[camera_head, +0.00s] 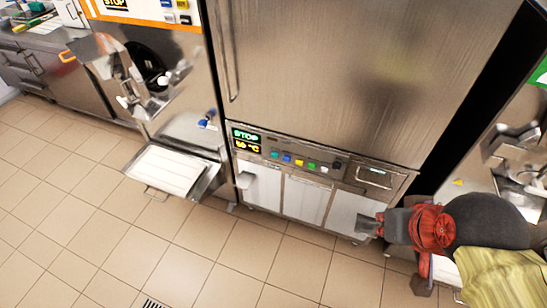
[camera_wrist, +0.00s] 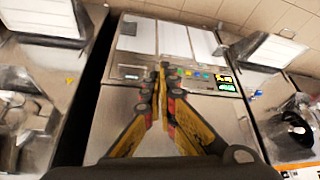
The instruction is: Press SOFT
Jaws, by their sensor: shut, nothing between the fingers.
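A control panel (camera_head: 290,160) runs across the front of the middle steel machine, with a lit display (camera_head: 246,140) reading STOP and a °C value. A row of small coloured buttons (camera_head: 299,163) lies right of the display: teal, blue, yellow, green, white and dark. Their labels are too small to read, so I cannot tell which is SOFT. In the wrist view the panel looks inverted, with the buttons (camera_wrist: 197,74) right of the fingertips. My gripper (camera_wrist: 160,70) is shut and empty, in front of the machine. In the head view its fingers (camera_head: 368,223) are low right of the buttons.
A steel machine with a spout and a tray (camera_head: 168,171) stands to the left. Another machine (camera_head: 500,150) stands close on the right, behind my arm. White lower panels (camera_head: 305,199) sit below the control panel. The tiled floor (camera_head: 190,260) in front is clear.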

